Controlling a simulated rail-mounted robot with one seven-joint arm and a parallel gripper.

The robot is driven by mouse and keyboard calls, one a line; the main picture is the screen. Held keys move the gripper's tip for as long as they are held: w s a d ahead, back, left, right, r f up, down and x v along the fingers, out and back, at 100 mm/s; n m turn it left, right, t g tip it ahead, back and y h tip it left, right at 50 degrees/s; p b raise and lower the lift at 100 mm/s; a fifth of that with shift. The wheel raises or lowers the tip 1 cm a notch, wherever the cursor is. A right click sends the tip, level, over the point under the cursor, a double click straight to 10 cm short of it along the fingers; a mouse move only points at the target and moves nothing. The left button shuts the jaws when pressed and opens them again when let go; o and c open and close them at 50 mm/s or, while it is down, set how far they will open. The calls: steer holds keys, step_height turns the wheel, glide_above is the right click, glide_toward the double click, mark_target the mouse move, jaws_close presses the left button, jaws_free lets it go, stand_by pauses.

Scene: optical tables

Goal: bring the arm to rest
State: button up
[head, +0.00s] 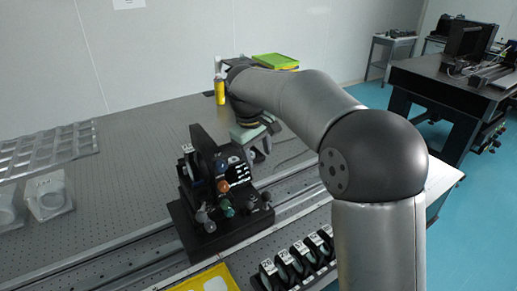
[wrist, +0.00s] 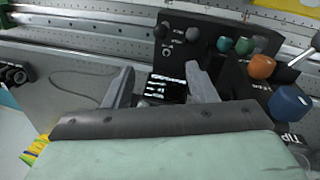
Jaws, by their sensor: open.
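My arm (head: 300,108) reaches from the right foreground over the optical table in the head view, bent at the elbow. My gripper (head: 262,150) hangs at the arm's far end, just right of the black instrument (head: 205,185). In the wrist view my gripper (wrist: 158,85) shows two grey fingers spread apart with nothing held between them. Behind the fingers is the instrument's dark face (wrist: 225,75) with coloured knobs, including an orange knob (wrist: 262,67) and a blue knob (wrist: 289,103). I cannot tell the exact gap between fingers and instrument.
The perforated table (head: 120,200) has a clear tray (head: 50,147) and clear packages (head: 48,197) at left. A yellow bottle (head: 220,90) and a green box (head: 274,62) stand behind the gripper. A row of black holders (head: 290,262) and a yellow tray (head: 205,280) are in front.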

steer(key=s+d+f+m, duration=0.2)
steer(key=s+d+m, duration=0.2)
steer(key=s+d, duration=0.75)
steer(key=s+d+f+m, duration=0.2)
steer(key=s+d+f, duration=0.1)
steer(key=s, duration=0.6)
steer(key=s+d+f+m+g+y, duration=0.1)
steer(key=s+d+f+m, duration=0.2)
steer(key=s, duration=0.7)
steer(key=shift+s+d+f+y, duration=0.3)
steer(key=shift+d+f, duration=0.3)
steer(key=shift+f, duration=0.3)
